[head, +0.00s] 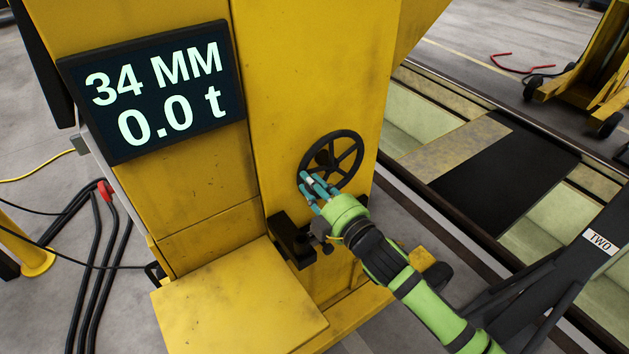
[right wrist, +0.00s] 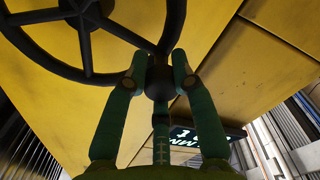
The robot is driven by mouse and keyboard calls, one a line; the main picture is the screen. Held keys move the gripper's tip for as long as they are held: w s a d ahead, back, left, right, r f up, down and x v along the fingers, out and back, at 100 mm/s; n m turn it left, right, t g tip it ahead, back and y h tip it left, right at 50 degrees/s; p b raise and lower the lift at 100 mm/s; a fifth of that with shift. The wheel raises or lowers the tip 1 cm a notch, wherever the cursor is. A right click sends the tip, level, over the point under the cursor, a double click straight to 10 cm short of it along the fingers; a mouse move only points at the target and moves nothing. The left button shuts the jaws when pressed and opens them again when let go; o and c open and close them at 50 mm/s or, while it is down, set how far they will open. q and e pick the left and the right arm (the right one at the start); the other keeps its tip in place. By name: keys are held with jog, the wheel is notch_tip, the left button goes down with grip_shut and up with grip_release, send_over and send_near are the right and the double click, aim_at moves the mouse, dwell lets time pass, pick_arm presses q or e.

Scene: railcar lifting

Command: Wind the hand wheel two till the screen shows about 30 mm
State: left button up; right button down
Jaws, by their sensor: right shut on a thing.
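The black spoked hand wheel (head: 325,157) is on the yellow column's front face. My right gripper (head: 309,182) is at the lower left of its rim. In the right wrist view, my right gripper (right wrist: 159,72) is shut with its green fingers on both sides of the wheel's dark handle knob (right wrist: 159,84). The rim and spokes of the hand wheel (right wrist: 84,45) show above. The screen (head: 152,92) on the column reads 34 MM and 0.0 t. It also shows partly, upside down, in the right wrist view (right wrist: 190,138). My left gripper is not in view.
A dark bracket (head: 291,240) sits just left of my right wrist. Black cables (head: 98,255) hang at left.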

jog(key=shift+w+d+f+n, duration=0.1)
jog(key=shift+d+f+n, duration=0.05)
jog(key=shift+f+n, duration=0.2)
dwell(0.4)
jog(key=c, duration=1)
grip_release()
jog(key=shift+c, duration=0.2)
jog(key=shift+w+d, duration=0.1)
jog(key=shift+s, duration=0.4)
jog(key=v, duration=1.1)
jog(key=shift+d, duration=0.25)
